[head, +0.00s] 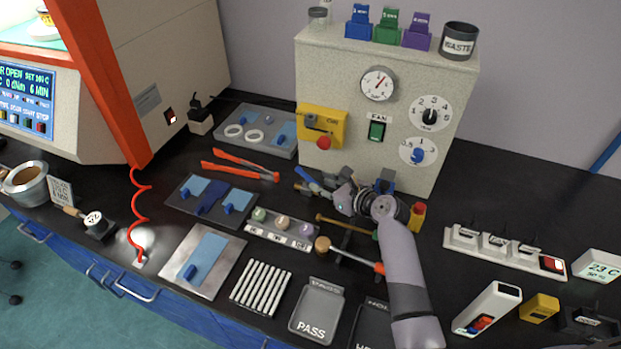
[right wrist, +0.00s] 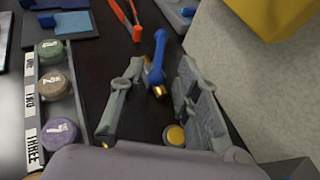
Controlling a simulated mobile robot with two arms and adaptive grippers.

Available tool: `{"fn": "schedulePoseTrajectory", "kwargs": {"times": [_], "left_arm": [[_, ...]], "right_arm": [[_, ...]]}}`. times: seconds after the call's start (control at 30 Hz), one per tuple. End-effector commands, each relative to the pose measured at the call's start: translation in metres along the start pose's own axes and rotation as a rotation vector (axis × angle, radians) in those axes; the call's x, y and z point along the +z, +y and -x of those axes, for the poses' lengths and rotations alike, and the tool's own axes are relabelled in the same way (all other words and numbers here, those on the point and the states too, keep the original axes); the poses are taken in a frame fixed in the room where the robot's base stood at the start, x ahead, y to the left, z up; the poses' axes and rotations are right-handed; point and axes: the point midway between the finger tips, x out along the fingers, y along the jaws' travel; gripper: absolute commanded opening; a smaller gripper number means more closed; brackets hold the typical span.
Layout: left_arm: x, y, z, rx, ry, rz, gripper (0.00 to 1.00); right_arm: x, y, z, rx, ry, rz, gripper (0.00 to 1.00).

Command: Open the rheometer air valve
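The air valve shows in the right wrist view as a blue lever (right wrist: 156,58) with a brass end, low over the black bench. In the head view the blue lever (head: 308,178) is beside the front of the beige cabinet, partly hidden by my gripper. My right gripper (head: 333,190) is close beside it. In the right wrist view my right gripper (right wrist: 158,88) has its two fingers spread apart, with the lever's brass end in the gap between them. I cannot tell whether either finger touches it. My left gripper is not in view.
The beige cabinet (head: 330,75) rises close behind my right gripper, with a yellow plate (head: 322,122) on its front. A rack of labelled pots (head: 282,227), red tongs (head: 238,165) and a red-tipped tool (head: 350,258) lie nearby. The rheometer (head: 165,60) stands at left.

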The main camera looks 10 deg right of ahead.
Motion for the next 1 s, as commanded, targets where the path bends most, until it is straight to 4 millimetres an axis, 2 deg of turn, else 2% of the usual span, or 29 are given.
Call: {"fn": "schedulePoseTrajectory", "kwargs": {"times": [0.03, 0.2, 0.4, 0.83, 1.0], "left_arm": [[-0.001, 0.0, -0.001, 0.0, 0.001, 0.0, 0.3], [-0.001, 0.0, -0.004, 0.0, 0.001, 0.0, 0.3], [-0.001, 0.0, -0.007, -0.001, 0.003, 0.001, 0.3], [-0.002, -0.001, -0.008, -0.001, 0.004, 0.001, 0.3], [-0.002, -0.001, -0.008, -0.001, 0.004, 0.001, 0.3]], "right_arm": [[0.0, 0.001, -0.01, 0.002, 0.0, 0.0, 0.3], [0.0, 0.0, -0.037, 0.001, 0.0, 0.001, 0.3], [-0.001, 0.0, -0.056, 0.0, 0.0, 0.0, 0.3], [0.0, 0.0, -0.062, 0.0, 0.0, 0.001, 0.29], [0.0, 0.0, -0.062, 0.0, 0.0, 0.001, 0.18]]}}
